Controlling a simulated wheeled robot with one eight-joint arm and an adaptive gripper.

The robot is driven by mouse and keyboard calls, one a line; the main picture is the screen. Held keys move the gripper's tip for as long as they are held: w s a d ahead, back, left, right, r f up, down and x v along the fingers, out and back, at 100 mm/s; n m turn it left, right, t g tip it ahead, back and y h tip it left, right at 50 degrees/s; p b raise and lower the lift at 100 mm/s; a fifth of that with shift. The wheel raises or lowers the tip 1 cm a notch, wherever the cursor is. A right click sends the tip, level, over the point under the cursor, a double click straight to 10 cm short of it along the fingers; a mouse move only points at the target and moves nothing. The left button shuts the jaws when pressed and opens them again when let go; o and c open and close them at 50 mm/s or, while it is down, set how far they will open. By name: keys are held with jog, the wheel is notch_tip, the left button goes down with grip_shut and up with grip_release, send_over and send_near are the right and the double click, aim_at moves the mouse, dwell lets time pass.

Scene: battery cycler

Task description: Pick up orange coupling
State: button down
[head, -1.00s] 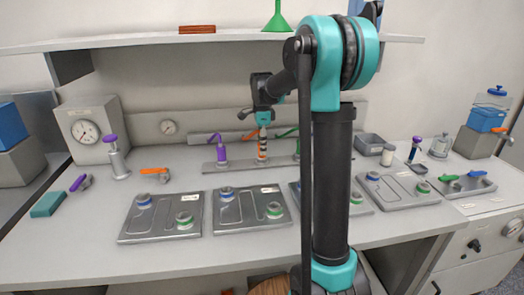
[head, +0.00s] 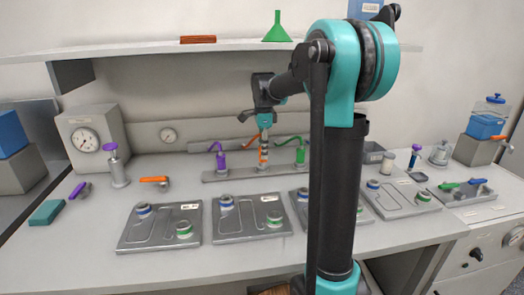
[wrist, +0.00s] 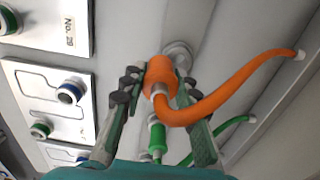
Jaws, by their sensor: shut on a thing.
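The orange coupling (wrist: 161,71) is between the two fingers of my gripper (wrist: 158,84) in the wrist view, with both fingers closed against its sides. Its curved orange hose (wrist: 235,88) runs off to the upper right. A round grey metal fitting (wrist: 180,54) shows just beyond the coupling; I cannot tell whether they touch. In the head view my gripper (head: 264,124) points down over the grey bar at the back of the bench. The coupling there (head: 263,154) is small and partly hidden by the fingers.
A purple coupling (head: 220,158) stands left of my gripper and a green one (head: 300,155) stands right, both close on the same bar (head: 235,175). Several grey plates (head: 160,228) with blue and green fittings lie in front. A shelf (head: 130,66) hangs above.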

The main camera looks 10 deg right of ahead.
jog(key=s, duration=1.5)
jog(key=c, duration=1.8)
grip_release()
jog(key=shift+c, duration=0.2)
grip_shut()
jog(key=shift+r, duration=2.45)
jog(key=shift+w, duration=0.1)
